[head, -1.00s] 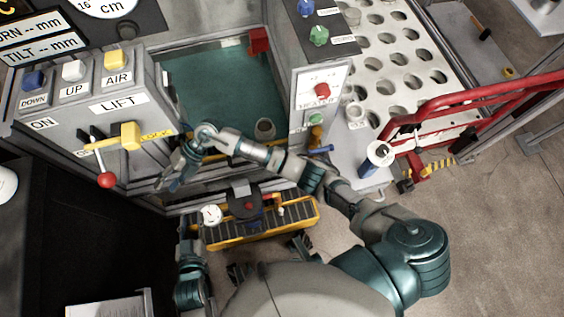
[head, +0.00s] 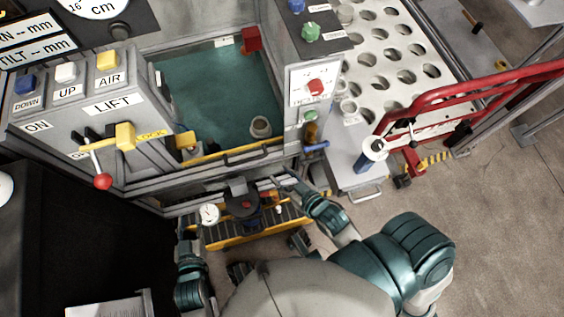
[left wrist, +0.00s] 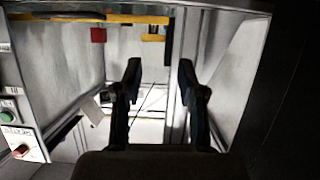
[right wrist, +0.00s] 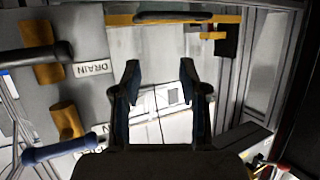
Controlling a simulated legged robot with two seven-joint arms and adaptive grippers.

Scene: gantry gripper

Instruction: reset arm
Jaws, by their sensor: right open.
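My right arm runs from the lower right of the head view up to my right gripper (head: 284,180), just in front of the tank's yellow-edged front. In the right wrist view, my right gripper (right wrist: 160,85) has its two fingers apart with nothing between them. My left arm (head: 190,272) hangs low at the left of the head view, and its gripper cannot be made out there. In the left wrist view, my left gripper (left wrist: 160,78) has its fingers apart and is empty.
The lift panel (head: 100,110) with its yellow lock handle (head: 125,137) and red-knobbed lever (head: 103,181) stands at the left. The green tank (head: 205,95) is behind. A red rail (head: 470,103) is at the right.

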